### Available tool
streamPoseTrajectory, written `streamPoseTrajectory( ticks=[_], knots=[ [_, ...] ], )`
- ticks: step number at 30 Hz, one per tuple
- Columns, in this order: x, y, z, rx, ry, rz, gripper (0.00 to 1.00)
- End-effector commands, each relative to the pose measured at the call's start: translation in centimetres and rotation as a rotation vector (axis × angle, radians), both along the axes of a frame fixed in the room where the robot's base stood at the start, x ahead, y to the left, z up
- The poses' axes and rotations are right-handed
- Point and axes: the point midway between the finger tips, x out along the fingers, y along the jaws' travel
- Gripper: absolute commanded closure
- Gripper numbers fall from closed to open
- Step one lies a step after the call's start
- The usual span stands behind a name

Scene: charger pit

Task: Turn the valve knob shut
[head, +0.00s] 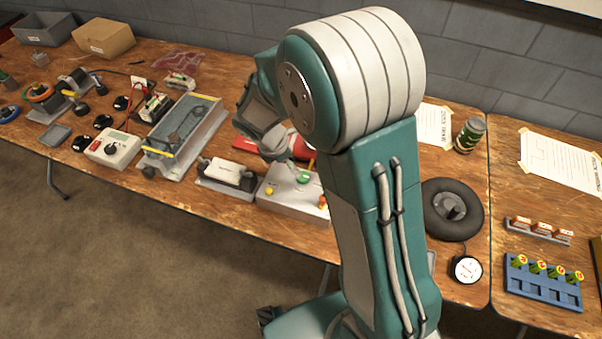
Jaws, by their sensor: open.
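A pale grey box (284,197) sits at the front edge of the wooden table, near the middle of the head view. A green knob (304,178) shows on its top, with a yellow knob (269,190) and an orange knob (322,202) near the front. I cannot tell for sure which is the valve knob. My gripper (292,164) is open, pointing down over the back of the box, close to the green knob. My arm hides the box's right side, and I cannot tell whether the fingers touch the knob.
A red object (303,148) lies behind my gripper.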

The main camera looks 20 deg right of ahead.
Motion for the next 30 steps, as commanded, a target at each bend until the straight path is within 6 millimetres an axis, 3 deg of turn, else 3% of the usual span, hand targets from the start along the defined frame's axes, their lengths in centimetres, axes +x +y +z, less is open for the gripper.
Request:
streamPoseTrajectory(
  ticks=[6,12,23,28,29,30],
  knots=[
    [0.1,-1.6,-3.9,-0.001,0.004,-0.003,0.13],
    [0.3,-2.5,-6.2,-0.001,0.002,-0.003,0.13],
    [0.4,-2.7,-6.8,0.000,-0.001,-0.003,0.13],
    [0.4,-2.7,-6.8,0.000,-0.001,-0.003,0.84],
    [0.4,-2.7,-6.8,0.000,-0.001,-0.003,0.96],
    [0.4,-2.7,-6.8,0.000,-0.001,-0.003,0.96]
  ],
)
